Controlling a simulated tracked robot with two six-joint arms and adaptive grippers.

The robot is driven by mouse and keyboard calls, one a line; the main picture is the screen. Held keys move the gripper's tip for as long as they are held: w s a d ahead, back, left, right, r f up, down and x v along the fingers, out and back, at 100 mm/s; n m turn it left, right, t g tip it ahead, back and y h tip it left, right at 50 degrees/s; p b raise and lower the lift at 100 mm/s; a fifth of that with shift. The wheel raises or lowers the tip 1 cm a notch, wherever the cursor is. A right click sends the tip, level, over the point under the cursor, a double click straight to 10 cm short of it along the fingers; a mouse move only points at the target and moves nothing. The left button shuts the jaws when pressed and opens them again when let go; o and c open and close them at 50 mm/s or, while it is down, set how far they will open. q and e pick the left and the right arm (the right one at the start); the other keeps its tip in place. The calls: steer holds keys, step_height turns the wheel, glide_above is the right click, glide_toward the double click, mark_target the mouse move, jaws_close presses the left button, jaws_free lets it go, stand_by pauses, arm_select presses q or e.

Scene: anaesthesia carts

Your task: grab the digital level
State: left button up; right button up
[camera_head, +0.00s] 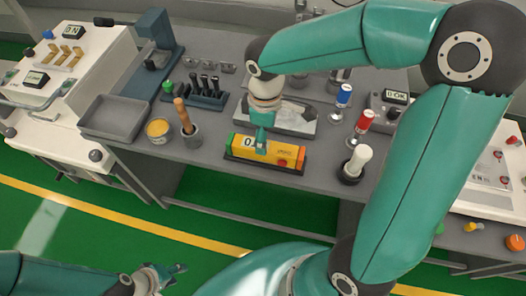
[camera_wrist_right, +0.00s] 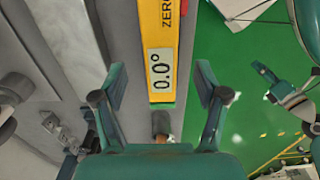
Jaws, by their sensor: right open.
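The digital level (camera_head: 285,157) is a yellow bar with a white display, an orange end and a green end. It lies in a dark holder at the table's front edge. In the right wrist view the level (camera_wrist_right: 160,30) shows its 0.0° display between my finger pads. My right gripper (camera_head: 262,147) is over the level's middle, partly hiding it. In the wrist view the right gripper (camera_wrist_right: 158,88) is open, with a finger on each side of the bar. My left gripper (camera_head: 173,272) is open and empty, low over the floor.
Behind the level is a grey tray (camera_head: 295,117). Left of it stand a grey cup with a wooden handle (camera_head: 190,135) and a yellow-filled dish (camera_head: 158,130). Right are a white-topped tool (camera_head: 357,163), a red one (camera_head: 363,122) and a blue one (camera_head: 342,97). Green floor lies in front.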

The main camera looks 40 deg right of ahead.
steer(key=shift+s+f, duration=0.1)
steer(key=shift+f, duration=3.5)
jaws_close()
steer(key=shift+r, duration=0.1)
